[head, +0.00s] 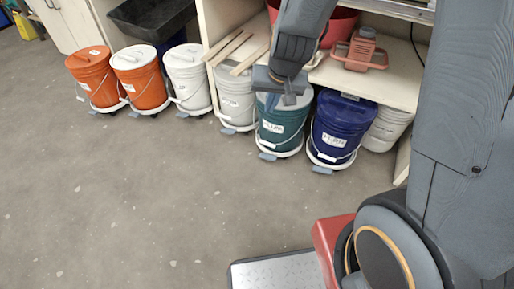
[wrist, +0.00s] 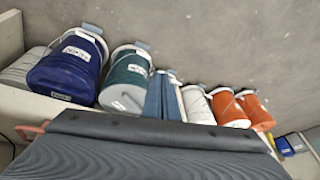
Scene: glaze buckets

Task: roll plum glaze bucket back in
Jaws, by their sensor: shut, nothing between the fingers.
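A teal bucket (head: 282,118) stands upright on a white dolly at the shelf's front edge; its white label seems to read PLUM, but is small and blurred. A navy bucket (head: 343,122) stands on a dolly to its right; I cannot read its label surely. In the wrist view the teal bucket (wrist: 127,82) and the navy bucket (wrist: 68,65) show side by side. My gripper (head: 290,98) is shut and empty, in front of the teal bucket's top in the head view, hiding part of its lid. Its fingers (wrist: 163,78) also show in the wrist view. I cannot tell whether it touches the bucket.
A pale grey bucket (head: 235,95) stands left of the teal one. A white bucket (head: 185,76) and two orange buckets (head: 141,78) stand farther left. A white bucket (head: 388,128) is behind the navy one. Wood strips and a reddish tool (head: 360,50) lie above. The floor (head: 130,200) is clear.

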